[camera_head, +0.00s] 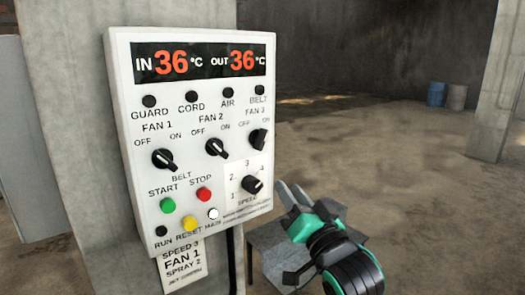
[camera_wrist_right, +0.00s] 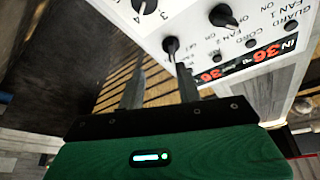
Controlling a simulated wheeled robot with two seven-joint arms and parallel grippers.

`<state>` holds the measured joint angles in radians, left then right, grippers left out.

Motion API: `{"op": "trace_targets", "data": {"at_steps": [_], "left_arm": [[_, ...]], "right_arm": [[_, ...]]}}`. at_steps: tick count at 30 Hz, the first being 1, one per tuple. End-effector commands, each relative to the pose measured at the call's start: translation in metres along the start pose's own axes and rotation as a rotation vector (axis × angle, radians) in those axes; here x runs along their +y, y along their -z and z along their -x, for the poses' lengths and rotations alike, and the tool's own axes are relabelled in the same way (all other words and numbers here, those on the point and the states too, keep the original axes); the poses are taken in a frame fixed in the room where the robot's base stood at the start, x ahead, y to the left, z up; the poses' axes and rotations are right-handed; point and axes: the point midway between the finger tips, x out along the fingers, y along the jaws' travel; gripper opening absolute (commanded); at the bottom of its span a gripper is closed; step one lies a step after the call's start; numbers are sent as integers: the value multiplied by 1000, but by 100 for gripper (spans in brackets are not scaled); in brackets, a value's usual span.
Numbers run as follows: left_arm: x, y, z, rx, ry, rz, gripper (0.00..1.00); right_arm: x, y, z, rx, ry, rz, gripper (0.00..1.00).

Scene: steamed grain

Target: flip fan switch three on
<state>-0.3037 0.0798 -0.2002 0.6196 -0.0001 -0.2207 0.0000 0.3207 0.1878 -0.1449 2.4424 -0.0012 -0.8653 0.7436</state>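The fan 3 switch (camera_head: 259,140) is a black rotary knob at the upper right of the white control panel. Its pointer seems to lean to the upper right, toward ON, but the slant of the view makes this hard to tell. The knob also shows in the right wrist view (camera_wrist_right: 170,46), beyond the fingertips. My right gripper (camera_head: 292,194) is beside the panel's lower right edge, apart from the knob in the head view. Its two fingers (camera_wrist_right: 158,78) stand apart with nothing between them. My left gripper is out of view.
The fan 1 knob (camera_head: 164,159) and fan 2 knob (camera_head: 216,148) point to the upper left, toward OFF. The speed dial (camera_head: 252,184) sits below fan 3. A grey table (camera_head: 262,238) stands behind my right gripper.

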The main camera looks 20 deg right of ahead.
Motion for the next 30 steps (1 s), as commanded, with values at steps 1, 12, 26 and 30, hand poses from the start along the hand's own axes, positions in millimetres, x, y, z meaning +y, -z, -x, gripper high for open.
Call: {"op": "trace_targets", "data": {"at_steps": [1, 12, 26, 30], "left_arm": [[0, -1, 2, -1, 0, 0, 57], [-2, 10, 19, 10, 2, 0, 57], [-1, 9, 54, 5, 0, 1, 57], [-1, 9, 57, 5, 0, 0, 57]], "right_arm": [[-9, 13, 5, 20, 15, -6, 35], [-20, 28, -26, 39, 30, -15, 35], [-21, 30, -113, 38, 29, -14, 35], [-21, 29, -124, 39, 29, -15, 35]]}}
